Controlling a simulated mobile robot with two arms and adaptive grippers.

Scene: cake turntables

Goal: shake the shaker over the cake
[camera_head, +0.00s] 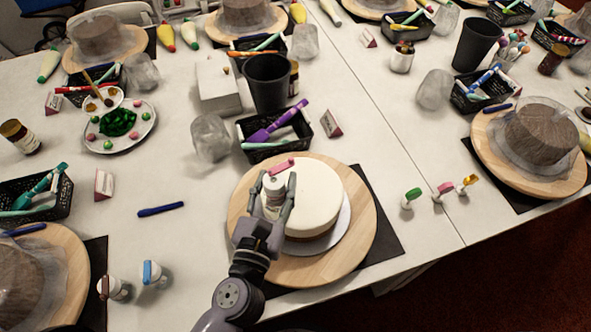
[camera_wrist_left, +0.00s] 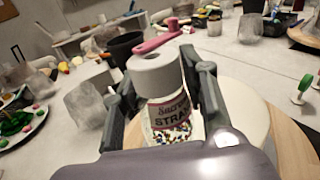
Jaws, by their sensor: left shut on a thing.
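My left gripper (camera_head: 279,200) is shut on the shaker (camera_head: 273,190), with a finger on each side of it. In the left wrist view the gripper (camera_wrist_left: 160,95) holds the shaker (camera_wrist_left: 170,113), a clear jar of coloured sprinkles with a printed label and a white cap. The shaker looks about upright, cap up. A pink piece (camera_wrist_left: 155,42) shows at its top; I cannot tell if it is joined. The white cake (camera_head: 318,195) stands on a round wooden turntable (camera_head: 365,235). The shaker appears over the cake's left side; its height above it is unclear.
A black basket (camera_head: 262,151) with a purple tool and a dark cup (camera_head: 267,84) stand behind the turntable. A clear cup (camera_head: 210,138) is at the back left. Several small colour-topped items (camera_head: 444,191) stand to the right.

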